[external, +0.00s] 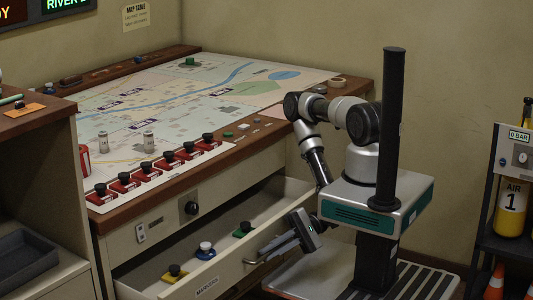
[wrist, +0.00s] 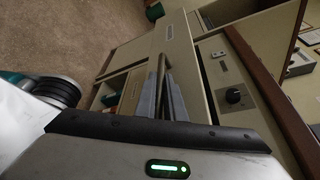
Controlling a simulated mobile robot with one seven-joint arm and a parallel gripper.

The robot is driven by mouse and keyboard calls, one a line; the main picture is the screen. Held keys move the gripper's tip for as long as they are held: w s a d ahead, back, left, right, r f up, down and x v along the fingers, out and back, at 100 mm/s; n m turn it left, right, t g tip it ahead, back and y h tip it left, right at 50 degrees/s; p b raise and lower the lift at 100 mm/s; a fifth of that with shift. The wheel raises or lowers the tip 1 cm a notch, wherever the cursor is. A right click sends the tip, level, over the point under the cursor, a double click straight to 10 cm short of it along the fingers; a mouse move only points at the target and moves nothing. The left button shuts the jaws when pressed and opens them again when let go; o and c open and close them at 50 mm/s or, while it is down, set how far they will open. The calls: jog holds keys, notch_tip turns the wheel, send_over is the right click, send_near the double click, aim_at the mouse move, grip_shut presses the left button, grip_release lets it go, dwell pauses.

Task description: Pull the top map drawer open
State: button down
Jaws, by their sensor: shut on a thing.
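The pulled-out drawer (external: 225,277) is beige with a name label on its front. It stands well open below the fixed-looking front panel (external: 160,222) of the map table, so its inside shows. My gripper (external: 272,250) is at the drawer's front and shut on its curved metal handle (external: 250,261). In the wrist view my gripper's fingers (wrist: 162,98) close around the handle bar (wrist: 160,68), against the drawer front (wrist: 185,40). Part of the handle is hidden by the fingers.
The drawer holds yellow (external: 175,274), blue (external: 205,251) and green (external: 243,229) knobbed pieces. A dark knob (external: 191,208) sits on the panel above. Red-based knobbed pieces (external: 147,172) line the map table's edge. A cabinet (external: 35,190) stands left; a cylinder rack (external: 512,200) stands right.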

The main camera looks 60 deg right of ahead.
jog(key=shift+s+p, duration=0.35)
jog(key=shift+s, duration=1.8)
jog(key=c, duration=2.1)
grip_release()
jog(key=shift+d, duration=0.1)
